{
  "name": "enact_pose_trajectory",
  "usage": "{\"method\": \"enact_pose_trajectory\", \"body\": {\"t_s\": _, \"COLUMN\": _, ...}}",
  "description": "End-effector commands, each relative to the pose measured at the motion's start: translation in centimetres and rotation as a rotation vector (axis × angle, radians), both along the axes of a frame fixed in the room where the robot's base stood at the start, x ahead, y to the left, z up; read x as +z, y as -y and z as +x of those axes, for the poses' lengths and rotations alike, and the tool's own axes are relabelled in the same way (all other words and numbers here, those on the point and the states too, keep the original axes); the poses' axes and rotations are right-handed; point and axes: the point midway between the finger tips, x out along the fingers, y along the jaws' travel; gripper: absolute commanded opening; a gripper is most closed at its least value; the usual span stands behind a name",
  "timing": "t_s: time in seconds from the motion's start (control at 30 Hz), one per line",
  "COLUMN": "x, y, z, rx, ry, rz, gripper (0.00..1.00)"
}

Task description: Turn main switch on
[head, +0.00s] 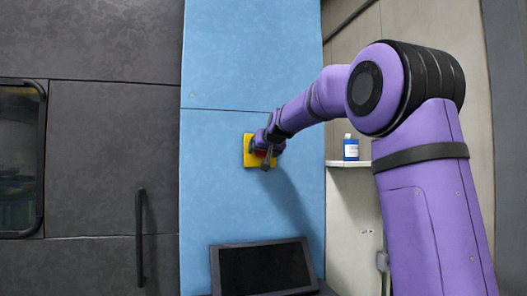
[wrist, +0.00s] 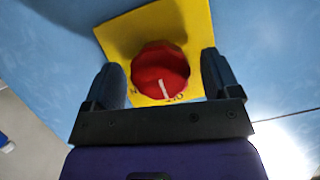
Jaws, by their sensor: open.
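The main switch is a red rotary knob (wrist: 160,70) with a white pointer line, mounted on a yellow plate (wrist: 180,22). The plate is fixed to a blue panel and also shows in the head view (head: 249,158). In the wrist view the white line points down and slightly right, toward dark lettering that is partly hidden by my gripper. My gripper (wrist: 166,78) is open, with one dark finger on each side of the knob. In the head view my gripper (head: 266,152) covers much of the knob.
The blue panel (head: 225,60) is flat around the switch. A dark monitor (head: 264,267) juts out below it. A shelf (head: 347,164) with a blue and white bottle (head: 350,148) is to the right. A dark door with a vertical handle (head: 140,238) is to the left.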

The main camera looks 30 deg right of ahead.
Motion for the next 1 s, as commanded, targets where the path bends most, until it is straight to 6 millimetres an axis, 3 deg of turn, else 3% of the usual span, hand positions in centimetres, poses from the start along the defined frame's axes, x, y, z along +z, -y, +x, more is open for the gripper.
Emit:
{"method": "enact_pose_trajectory", "body": {"t_s": 0.23, "x": -0.05, "y": 0.02, "z": 0.06, "rx": 0.000, "ry": 0.000, "rz": 0.000, "gripper": 0.82}}
{"method": "enact_pose_trajectory", "body": {"t_s": 0.47, "x": -0.05, "y": 0.02, "z": 0.05, "rx": 0.000, "ry": -0.001, "rz": 0.000, "gripper": 0.33}}
{"method": "enact_pose_trajectory", "body": {"t_s": 0.77, "x": -0.06, "y": 0.10, "z": 0.02, "rx": -0.001, "ry": 0.006, "rz": 0.026, "gripper": 0.33}}
{"method": "enact_pose_trajectory", "body": {"t_s": 1.0, "x": -0.07, "y": 0.23, "z": -0.03, "rx": -0.003, "ry": 0.040, "rz": 0.143, "gripper": 0.33}}
